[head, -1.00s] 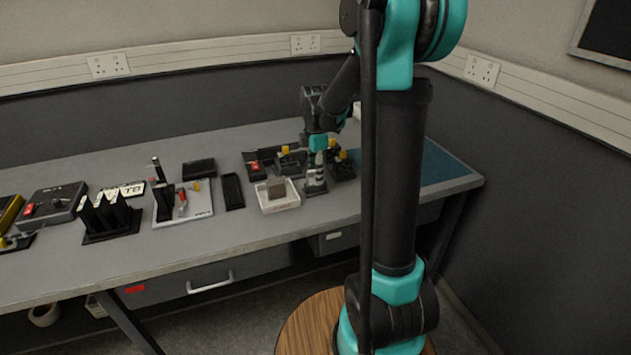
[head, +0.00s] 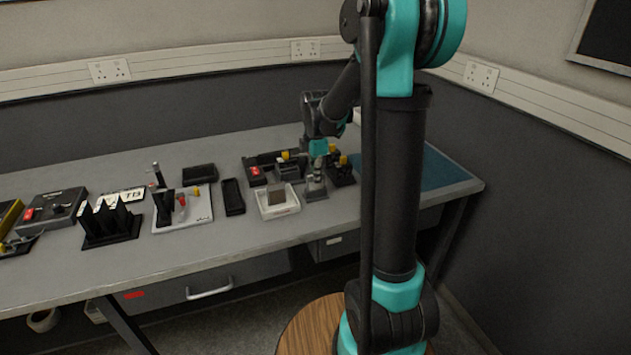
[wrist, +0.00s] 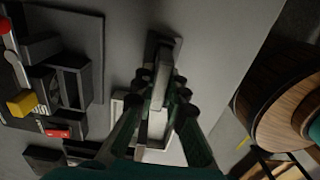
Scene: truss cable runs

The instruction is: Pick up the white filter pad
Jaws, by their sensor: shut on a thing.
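My gripper (wrist: 163,95) is shut on a pale, upright slab, the white filter pad (wrist: 162,76), which shows between the fingertips in the wrist view. The pad stands at a small grey base (wrist: 152,48); I cannot tell whether it is clear of it. In the head view my gripper (head: 316,178) points down at the same grey base (head: 316,196), near the bench's front right. The pad is mostly hidden by the fingers there.
A white tray (head: 279,213) with a grey-brown block (head: 277,196) stands just left of the gripper. Dark fixtures with yellow parts (head: 342,160) stand close behind and right. A black tray (head: 233,197) lies farther left. The blue mat (head: 445,170) at right looks clear.

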